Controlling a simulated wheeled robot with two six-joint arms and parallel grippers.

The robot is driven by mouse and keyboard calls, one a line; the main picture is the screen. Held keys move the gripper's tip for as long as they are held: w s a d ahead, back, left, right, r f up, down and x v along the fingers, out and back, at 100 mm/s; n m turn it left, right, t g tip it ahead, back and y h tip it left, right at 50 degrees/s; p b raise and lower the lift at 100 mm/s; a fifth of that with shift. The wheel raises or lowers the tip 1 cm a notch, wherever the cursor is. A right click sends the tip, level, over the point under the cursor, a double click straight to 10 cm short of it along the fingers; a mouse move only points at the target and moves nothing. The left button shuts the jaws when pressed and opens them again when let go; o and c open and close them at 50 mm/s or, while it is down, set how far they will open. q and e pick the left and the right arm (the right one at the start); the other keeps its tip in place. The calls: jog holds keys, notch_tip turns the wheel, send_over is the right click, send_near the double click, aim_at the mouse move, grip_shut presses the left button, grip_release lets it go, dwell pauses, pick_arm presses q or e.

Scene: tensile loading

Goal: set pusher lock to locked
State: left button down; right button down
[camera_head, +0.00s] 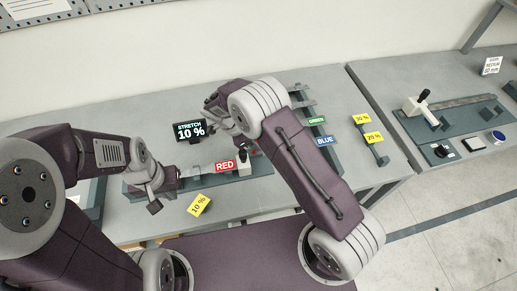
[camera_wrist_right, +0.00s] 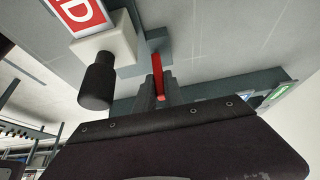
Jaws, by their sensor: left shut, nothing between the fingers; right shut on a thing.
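A white block with a black handle (camera_wrist_right: 97,82) stands beside the RED label; it also shows in the head view (camera_head: 242,158). A similar white block with a black handle (camera_head: 416,104) is on the right-hand bench's fixture. I cannot tell which part is the pusher lock or its setting. My right gripper (camera_wrist_right: 158,95) is shut on a thin red strip (camera_wrist_right: 156,68) beside the white block; in the head view the arm mostly hides its fingers. My left gripper (camera_head: 160,200) is shut and empty at the left, near the bench's front edge.
A black STRETCH 10 % display (camera_head: 190,130) stands behind the grippers. Yellow signs (camera_head: 199,205) lie around. A gap separates the bench from the right-hand one, which carries a blue knob (camera_head: 498,136).

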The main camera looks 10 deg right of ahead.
jog(key=shift+a+f+h+b, duration=0.1)
jog(key=shift+a+h+b, duration=0.4)
jog(key=shift+h+b, duration=0.7)
jog(key=c, duration=1.4)
grip_release()
jog(key=shift+c, duration=0.2)
